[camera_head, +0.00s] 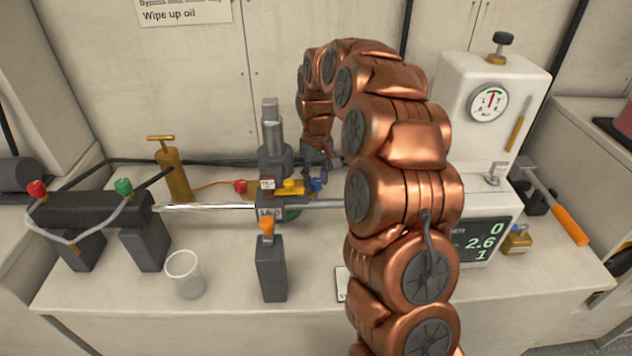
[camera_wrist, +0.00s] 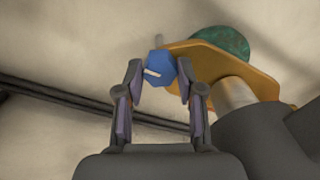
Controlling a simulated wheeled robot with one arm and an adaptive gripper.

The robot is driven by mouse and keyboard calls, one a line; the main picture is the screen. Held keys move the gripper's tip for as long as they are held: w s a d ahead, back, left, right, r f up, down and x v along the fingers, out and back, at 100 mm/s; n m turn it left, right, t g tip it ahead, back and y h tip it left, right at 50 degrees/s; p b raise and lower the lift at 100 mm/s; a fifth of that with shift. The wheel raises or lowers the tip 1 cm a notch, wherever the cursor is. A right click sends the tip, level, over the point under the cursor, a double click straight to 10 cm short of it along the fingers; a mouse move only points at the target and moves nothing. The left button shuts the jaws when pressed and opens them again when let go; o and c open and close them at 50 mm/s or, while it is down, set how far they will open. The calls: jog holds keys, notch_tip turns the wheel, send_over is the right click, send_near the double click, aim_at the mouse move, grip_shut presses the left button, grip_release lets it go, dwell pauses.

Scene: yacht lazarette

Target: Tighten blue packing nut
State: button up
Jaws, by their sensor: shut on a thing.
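The blue packing nut (camera_wrist: 157,68) is in the wrist view, a small faceted blue piece with a pale line on its face. My gripper (camera_wrist: 160,80) has its two fingers on either side of the nut, shut on it. The nut sits beside a yellow flange plate (camera_wrist: 215,62) with a green round part (camera_wrist: 222,42) behind it. In the head view the blue nut (camera_head: 317,184) shows small at the right end of the yellow plate (camera_head: 290,187).
A steel rod (camera_head: 205,206) runs left from the valve block. An orange-topped grey post (camera_head: 270,265) and a clear cup (camera_head: 184,274) stand in front. A brass pump (camera_head: 172,170) stands left. A white gauge cabinet (camera_head: 490,110) stands right. The bench front is partly clear.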

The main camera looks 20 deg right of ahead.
aim_at(317, 180)
jog(key=shift+r+m, duration=0.1)
jog(key=shift+m, duration=0.4)
jog(key=o, duration=1.1)
jog(key=shift+o, duration=0.2)
notch_tip(317, 180, up, 12)
jog(key=shift+d, duration=0.1)
dwell(0.3)
